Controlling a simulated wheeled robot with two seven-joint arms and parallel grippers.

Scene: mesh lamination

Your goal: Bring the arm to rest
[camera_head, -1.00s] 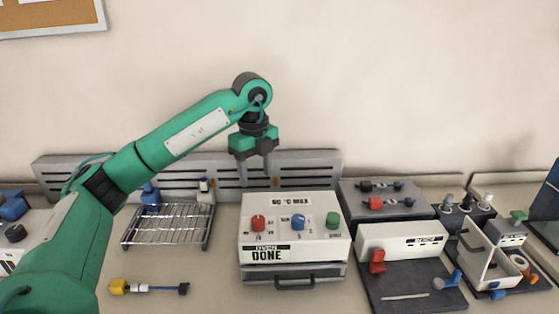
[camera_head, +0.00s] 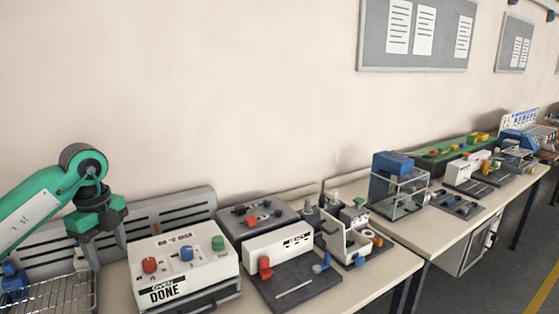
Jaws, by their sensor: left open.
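My left arm is green and comes in from the left edge of the head view. Its gripper (camera_head: 106,248) points down with its two fingers apart and nothing between them. It hangs in front of the grey slotted back panel (camera_head: 180,212), left of and behind the white oven box (camera_head: 205,262). The oven has red, blue and green knobs and a label reading "DONE". My right gripper does not show.
A wire rack (camera_head: 50,293) stands at the lower left. Right of the oven are a grey tray with small parts (camera_head: 262,212), a white unit on a dark board (camera_head: 300,280) and a white holder (camera_head: 335,240). A clear box with a blue top (camera_head: 400,190) stands on another bench.

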